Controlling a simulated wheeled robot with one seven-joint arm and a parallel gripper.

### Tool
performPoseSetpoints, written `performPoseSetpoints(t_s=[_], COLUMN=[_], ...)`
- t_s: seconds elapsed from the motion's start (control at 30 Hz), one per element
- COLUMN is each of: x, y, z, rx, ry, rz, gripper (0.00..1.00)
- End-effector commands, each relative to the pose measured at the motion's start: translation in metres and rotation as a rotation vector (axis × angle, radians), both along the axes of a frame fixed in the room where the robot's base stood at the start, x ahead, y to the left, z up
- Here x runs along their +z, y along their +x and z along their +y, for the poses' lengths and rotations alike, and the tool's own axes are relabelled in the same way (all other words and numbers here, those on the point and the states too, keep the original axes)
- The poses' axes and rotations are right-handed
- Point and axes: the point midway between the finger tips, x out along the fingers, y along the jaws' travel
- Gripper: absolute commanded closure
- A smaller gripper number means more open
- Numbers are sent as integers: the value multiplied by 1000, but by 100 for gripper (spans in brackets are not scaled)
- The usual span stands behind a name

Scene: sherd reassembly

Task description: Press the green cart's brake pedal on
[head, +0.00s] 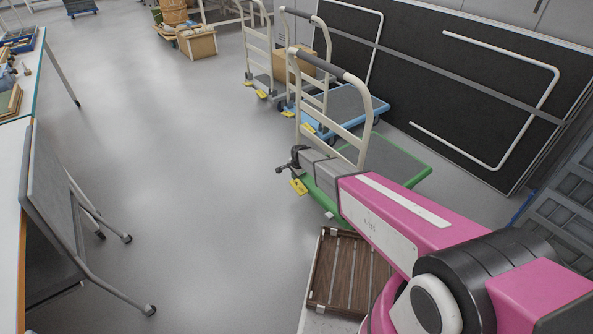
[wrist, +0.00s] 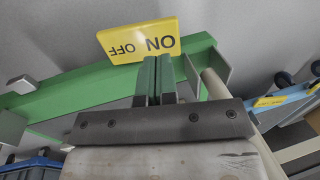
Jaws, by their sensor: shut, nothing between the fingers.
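The green cart (head: 400,163) stands right of centre in the head view, with a pale upright handle frame. Its yellow brake pedal (head: 299,186) sits at the near end, low down. In the wrist view the pedal (wrist: 139,40) shows "ON" and "OFF" upside down, beside the green frame bar (wrist: 75,88). My gripper (head: 284,168) is by the pedal in the head view. In the wrist view its fingers (wrist: 157,62) are shut and empty, their tips at the pedal's lower edge. I cannot tell whether they touch it, or whether the pedal is down.
A blue cart (head: 353,104) and another cart stand behind, with yellow pedals of their own. Black panels (head: 440,75) lean along the right. A brown slatted wooden piece (head: 345,275) lies near my arm.

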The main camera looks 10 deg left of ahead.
Motion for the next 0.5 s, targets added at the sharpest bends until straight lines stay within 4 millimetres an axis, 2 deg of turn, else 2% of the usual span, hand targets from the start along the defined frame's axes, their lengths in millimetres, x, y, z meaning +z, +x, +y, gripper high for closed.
performPoseSetpoints(t_s=[0.03,0.2,0.5], x=[-11,-35,-51], y=[3,6,7], z=[3,6,9], rx=[0,0,0], ry=[0,0,2], rz=[0,0,-1], gripper=[100,100,100])
